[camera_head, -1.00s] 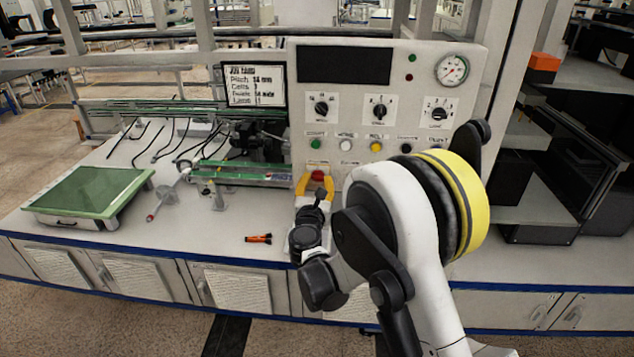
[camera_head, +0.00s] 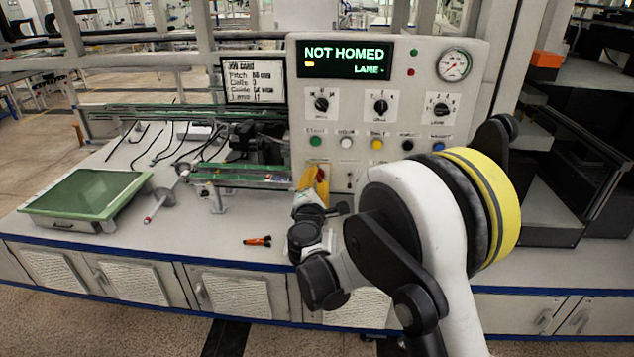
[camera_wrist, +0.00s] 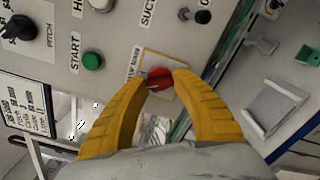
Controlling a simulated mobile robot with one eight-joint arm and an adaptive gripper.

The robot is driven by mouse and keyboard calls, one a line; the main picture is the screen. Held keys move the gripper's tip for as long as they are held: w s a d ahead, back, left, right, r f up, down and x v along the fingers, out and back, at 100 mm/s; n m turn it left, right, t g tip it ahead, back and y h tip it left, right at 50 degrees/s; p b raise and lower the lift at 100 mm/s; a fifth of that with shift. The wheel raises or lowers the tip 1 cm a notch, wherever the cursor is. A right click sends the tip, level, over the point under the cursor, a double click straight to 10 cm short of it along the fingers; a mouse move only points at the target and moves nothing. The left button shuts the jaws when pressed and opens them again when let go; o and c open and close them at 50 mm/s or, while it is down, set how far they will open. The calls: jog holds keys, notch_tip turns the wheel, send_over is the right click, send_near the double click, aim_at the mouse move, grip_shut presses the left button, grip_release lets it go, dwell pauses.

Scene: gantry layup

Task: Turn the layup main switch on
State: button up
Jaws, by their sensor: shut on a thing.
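The main switch is a red rotary knob (camera_wrist: 158,76) on a yellow-edged plate on the control panel. My gripper (camera_wrist: 162,84) is shut on it, with one yellow fingertip on each side, and appears rolled relative to the panel. In the head view my gripper (camera_head: 314,185) is at the lower left of the panel (camera_head: 400,65), and its fingers mostly hide the knob. The panel's display (camera_head: 345,59) is lit and reads "NOT HOMED" and "LANE -".
A row of push buttons with a green start button (camera_head: 315,141) lies above the switch, and selector knobs (camera_head: 380,106) above those. A green-topped tray (camera_head: 88,193) and an orange-black tool (camera_head: 257,241) lie on the bench. A gauge (camera_head: 453,66) is at upper right.

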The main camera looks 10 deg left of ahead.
jog(key=m+b, duration=0.1)
jog(key=m, duration=0.4)
jog(key=shift+m, duration=0.4)
dwell(0.4)
jog(key=o, duration=1.2)
jog(key=s, duration=1.2)
